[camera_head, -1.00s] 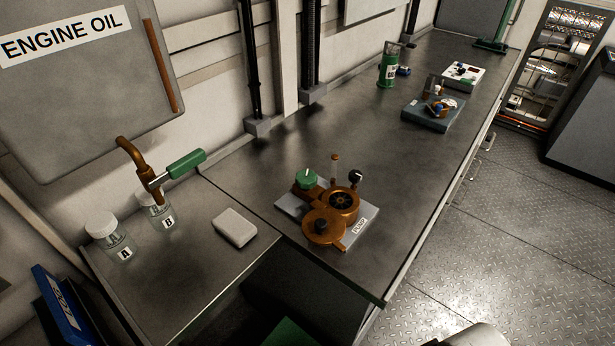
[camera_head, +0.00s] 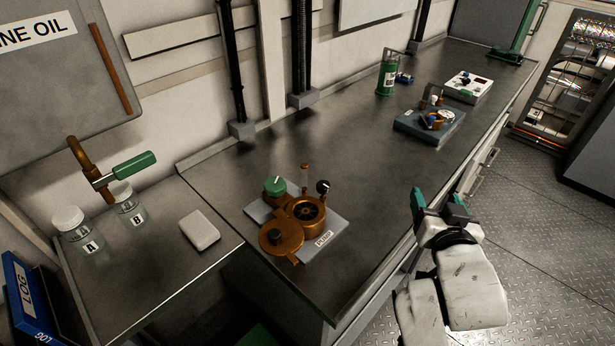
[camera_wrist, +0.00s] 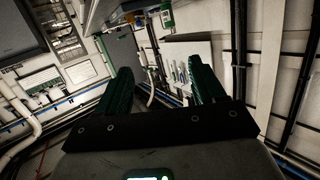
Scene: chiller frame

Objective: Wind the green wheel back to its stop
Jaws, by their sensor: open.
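The green wheel (camera_head: 275,186) is a small round knob with a pale mark on top. It sits at the back left of the brass pump (camera_head: 305,211), which is fixed on a grey plate labelled PUMP on the bench. My gripper (camera_head: 436,202) is to the right of the pump, by the bench's front edge, with its green-tipped fingers apart and nothing between them. It is well away from the wheel. In the wrist view my gripper (camera_wrist: 160,72) also shows spread, empty fingers, and the wheel does not show there.
A black-knobbed lever (camera_head: 323,187) and a thin upright post stand beside the wheel. Jars A (camera_head: 74,224) and B (camera_head: 127,198), a green-handled tap (camera_head: 134,166) and a pale block (camera_head: 199,231) are to the left. A second device (camera_head: 429,124) stands farther back. The bench between is clear.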

